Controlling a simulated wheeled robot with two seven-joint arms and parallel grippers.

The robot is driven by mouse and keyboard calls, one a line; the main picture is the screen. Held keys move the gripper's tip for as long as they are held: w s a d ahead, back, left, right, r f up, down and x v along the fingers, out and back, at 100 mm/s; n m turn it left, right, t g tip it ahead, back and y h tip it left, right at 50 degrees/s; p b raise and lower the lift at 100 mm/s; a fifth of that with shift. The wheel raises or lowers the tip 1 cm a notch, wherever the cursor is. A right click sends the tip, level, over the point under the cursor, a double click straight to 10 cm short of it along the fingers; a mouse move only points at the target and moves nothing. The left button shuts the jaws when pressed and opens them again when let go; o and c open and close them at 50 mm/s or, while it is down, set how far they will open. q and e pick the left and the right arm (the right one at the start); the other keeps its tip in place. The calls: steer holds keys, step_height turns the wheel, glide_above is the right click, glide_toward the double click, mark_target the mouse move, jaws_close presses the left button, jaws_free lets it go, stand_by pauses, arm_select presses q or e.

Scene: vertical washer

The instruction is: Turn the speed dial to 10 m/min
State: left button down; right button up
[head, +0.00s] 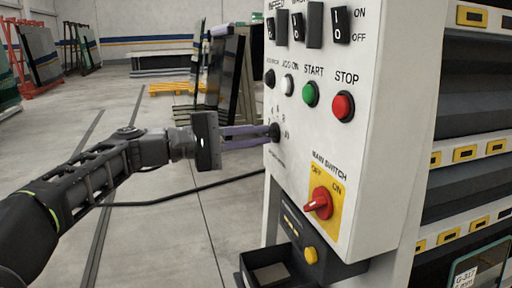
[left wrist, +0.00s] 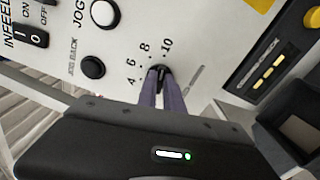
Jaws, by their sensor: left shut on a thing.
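The speed dial (head: 275,130) is a small black knob on the left part of the white control panel, below the row of push buttons. My left gripper (head: 268,134) comes in from the left with its two purple-grey fingers shut on the dial. In the left wrist view the dial (left wrist: 159,70) sits between the fingertips (left wrist: 160,80), with the printed numbers 4, 6, 8 and 10 around it. The fingers hide part of the dial, and I cannot tell exactly which number it points at. My right gripper is not in view.
Above the dial are the green START button (head: 310,94) and red STOP button (head: 343,106). The red main switch (head: 319,203) is lower right, above a black open box (head: 268,274). A black cable (head: 190,191) runs behind my arm. The floor at left is open.

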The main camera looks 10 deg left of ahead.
arm_select(q)
steer(key=shift+m, duration=0.4)
steer(key=c, duration=1.5)
jaws_free()
steer(key=shift+a, duration=0.1)
steer(key=v, duration=0.7)
steer(key=shift+s+a, duration=0.25)
